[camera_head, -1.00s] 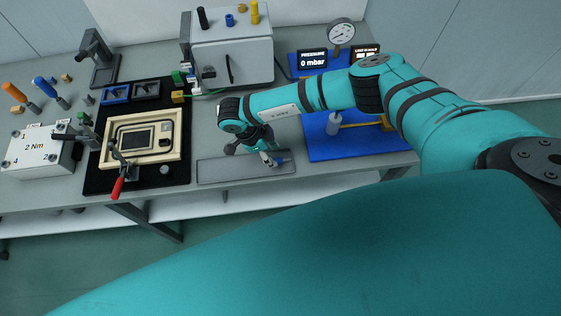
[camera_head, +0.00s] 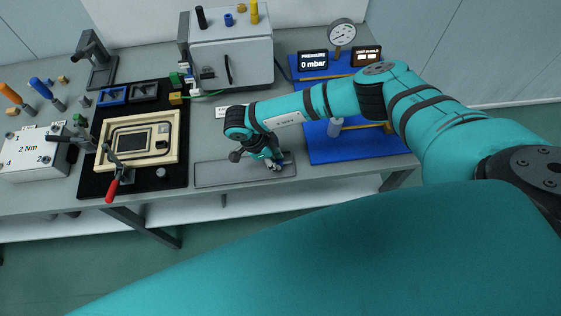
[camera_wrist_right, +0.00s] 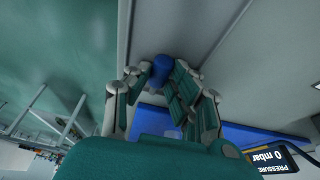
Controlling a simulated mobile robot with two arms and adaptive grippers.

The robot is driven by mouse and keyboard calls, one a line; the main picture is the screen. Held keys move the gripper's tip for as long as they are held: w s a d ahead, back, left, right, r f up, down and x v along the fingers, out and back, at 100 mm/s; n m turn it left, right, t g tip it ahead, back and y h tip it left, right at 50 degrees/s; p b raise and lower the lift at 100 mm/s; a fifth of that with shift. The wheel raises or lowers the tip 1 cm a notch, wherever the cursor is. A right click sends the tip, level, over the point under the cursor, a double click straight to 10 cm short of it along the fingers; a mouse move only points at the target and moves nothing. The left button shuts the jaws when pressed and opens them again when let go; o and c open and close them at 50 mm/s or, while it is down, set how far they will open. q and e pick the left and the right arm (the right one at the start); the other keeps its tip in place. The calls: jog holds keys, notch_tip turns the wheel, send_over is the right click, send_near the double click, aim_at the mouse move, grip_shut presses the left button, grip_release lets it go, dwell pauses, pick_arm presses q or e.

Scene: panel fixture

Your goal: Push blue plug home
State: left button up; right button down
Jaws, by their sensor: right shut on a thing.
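A blue plug (camera_wrist_right: 161,68) shows between the fingers of my right gripper (camera_wrist_right: 158,80) in the right wrist view. The fingers are shut on it, just over the grey tray (camera_wrist_right: 178,35). In the head view my right gripper (camera_head: 276,164) is at the right end of the same tray (camera_head: 220,175), pointing down; its fingers hide the plug there. I cannot tell whether the plug touches the tray. Another blue plug-like piece (camera_head: 228,19) stands on top of the grey cabinet (camera_head: 230,55). My left gripper is not in view.
Left of the tray is a cream panel frame (camera_head: 171,130) in a black mat, with a red-handled clamp (camera_head: 113,187). Green and yellow fittings (camera_head: 176,97) sit by the cabinet. A blue mat (camera_head: 330,151) lies right, with a pressure display (camera_head: 313,61) behind.

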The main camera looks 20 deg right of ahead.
jog(key=shift+r, duration=0.1)
jog(key=shift+r+p, duration=2.1)
jog(key=shift+r, duration=0.85)
jog(key=c, duration=1.8)
grip_release()
grip_shut()
jog(key=shift+a, duration=0.1)
